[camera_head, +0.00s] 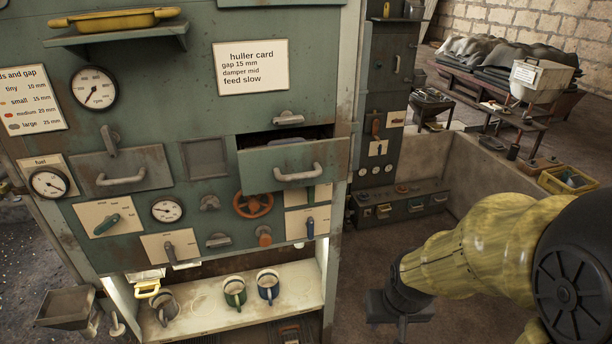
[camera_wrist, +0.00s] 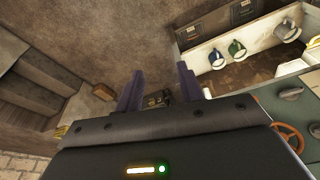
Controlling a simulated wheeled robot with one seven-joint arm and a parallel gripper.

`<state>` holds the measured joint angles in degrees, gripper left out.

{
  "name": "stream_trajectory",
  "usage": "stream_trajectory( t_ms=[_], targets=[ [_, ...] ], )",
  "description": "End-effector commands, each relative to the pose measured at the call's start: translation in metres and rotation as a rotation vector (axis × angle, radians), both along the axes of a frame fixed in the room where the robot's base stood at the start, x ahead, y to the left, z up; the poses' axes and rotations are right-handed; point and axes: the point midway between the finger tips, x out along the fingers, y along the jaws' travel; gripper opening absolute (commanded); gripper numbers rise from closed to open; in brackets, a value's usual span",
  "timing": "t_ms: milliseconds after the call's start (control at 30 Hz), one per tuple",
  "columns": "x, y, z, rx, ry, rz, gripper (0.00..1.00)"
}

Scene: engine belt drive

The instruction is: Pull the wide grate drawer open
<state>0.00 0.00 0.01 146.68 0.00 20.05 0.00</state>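A green drawer (camera_head: 293,164) with a pale bar handle (camera_head: 298,174) is in the right half of the panel in the head view. It stands partly out, with a dark gap along its top. A second front with a bar handle (camera_head: 122,180) is at left and looks tilted; I cannot tell which is the wide grate drawer. My gripper (camera_wrist: 160,86) shows in the wrist view with its two fingers apart and nothing between them. In the head view my arm is right of the panel, and its dark end is low, well apart from both handles.
An orange handwheel (camera_head: 253,205) and several knobs sit below the drawers. A lower shelf (camera_head: 205,301) holds mugs, also seen in the wrist view (camera_wrist: 237,49). A dark cabinet (camera_head: 400,207) stands behind. Open floor lies right of the panel.

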Motion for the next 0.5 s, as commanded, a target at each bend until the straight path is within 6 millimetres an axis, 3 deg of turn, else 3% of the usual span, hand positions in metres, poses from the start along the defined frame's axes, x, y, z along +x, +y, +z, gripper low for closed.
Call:
stream_trajectory(
  t_ms=[267,500],
  targets=[
    [0.007,-0.003,0.002,-0.001,-0.032,-0.032,0.38],
    [0.055,-0.018,0.021,0.041,-0.254,-0.227,0.38]
  ],
)
